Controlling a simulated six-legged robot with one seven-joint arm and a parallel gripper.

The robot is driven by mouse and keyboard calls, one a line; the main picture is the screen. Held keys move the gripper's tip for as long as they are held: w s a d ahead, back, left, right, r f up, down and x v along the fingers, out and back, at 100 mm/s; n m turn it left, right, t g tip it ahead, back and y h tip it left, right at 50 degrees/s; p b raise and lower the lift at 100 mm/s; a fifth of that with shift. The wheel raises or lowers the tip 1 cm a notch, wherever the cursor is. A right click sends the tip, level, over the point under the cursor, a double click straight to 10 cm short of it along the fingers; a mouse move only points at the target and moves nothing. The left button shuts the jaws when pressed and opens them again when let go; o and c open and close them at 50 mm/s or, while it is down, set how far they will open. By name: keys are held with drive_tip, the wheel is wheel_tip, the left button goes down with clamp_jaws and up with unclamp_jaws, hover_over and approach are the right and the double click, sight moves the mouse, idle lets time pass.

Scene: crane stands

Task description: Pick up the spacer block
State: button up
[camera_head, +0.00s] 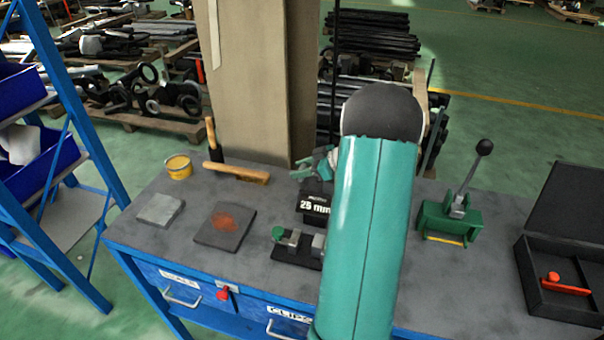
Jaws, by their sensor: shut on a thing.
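The spacer block (314,204) is a black block with a white "25 mm" label on its front. It is at the middle of the grey-topped workbench (150,240), just left of my teal arm. My gripper (317,180), teal and grey, is directly above and behind the block and is shut on it. The fingertips are partly hidden, and my arm covers the area to the right. I cannot tell whether the block touches the bench top or is slightly raised.
A small green-knobbed clamp fixture (298,247) stands just in front of the block. To the left are a rust-marked plate (226,226), a grey plate (160,210), a yellow tin (179,167) and a brush (237,172). A green lever tool (450,217) and black case (562,300) are right. A pillar (255,80) rises behind.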

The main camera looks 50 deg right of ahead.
drive_tip(key=s+a+r, duration=0.4)
drive_tip(key=a+r, duration=0.7)
drive_tip(key=a, duration=0.2)
drive_tip(key=shift+s, duration=0.4)
drive_tip(key=shift+a, duration=0.1)
